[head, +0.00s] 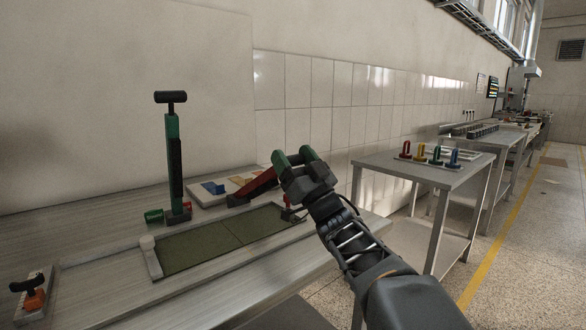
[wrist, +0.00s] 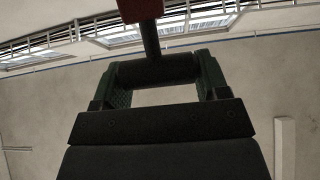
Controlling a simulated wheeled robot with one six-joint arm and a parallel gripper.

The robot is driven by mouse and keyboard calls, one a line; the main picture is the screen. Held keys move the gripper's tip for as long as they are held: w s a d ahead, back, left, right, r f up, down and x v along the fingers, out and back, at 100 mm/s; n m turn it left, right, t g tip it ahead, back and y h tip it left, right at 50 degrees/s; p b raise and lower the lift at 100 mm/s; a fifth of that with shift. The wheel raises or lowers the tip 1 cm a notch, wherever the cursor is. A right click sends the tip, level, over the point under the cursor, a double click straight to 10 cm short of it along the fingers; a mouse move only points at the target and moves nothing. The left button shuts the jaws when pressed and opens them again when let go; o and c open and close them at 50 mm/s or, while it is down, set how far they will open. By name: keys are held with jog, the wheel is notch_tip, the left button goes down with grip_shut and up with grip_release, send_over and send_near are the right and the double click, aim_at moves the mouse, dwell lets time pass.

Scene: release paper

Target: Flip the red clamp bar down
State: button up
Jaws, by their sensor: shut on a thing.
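The red clamp bar (head: 262,186) slants up to the right from a dark pivot at the back edge of the green board (head: 222,240). My gripper (head: 294,156) is at the bar's raised end, above the board's right back corner. In the wrist view, my gripper (wrist: 155,75) is shut on the bar's black cross handle (wrist: 158,69), which lies between its two green fingers. A black stem joins the handle to the red bar (wrist: 140,9) at the top. In the head view the handle is mostly hidden by the fingers.
A green lever (head: 173,160) with a black T-handle stands upright left of the red bar. An orange knob clamp (head: 34,299) is at the table's front left. A tray with coloured pieces (head: 213,188) lies behind. A second table (head: 425,165) stands to the right.

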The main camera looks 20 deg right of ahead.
jog(key=shift+s+d+f+b, duration=0.1)
jog(key=shift+s+f+b, duration=0.25)
jog(key=shift+f+b, duration=0.4)
jog(key=shift+s+d+f+b, duration=0.1)
jog(key=shift+s+f+b, duration=0.25)
jog(key=shift+f+b, duration=0.3)
jog(key=shift+s+d+f+b, duration=0.1)
jog(key=shift+s+f+b, duration=0.25)
jog(key=shift+f+b, duration=0.4)
jog(key=o, duration=1.3)
jog(key=shift+s, duration=0.1)
jog(key=shift+f, duration=0.15)
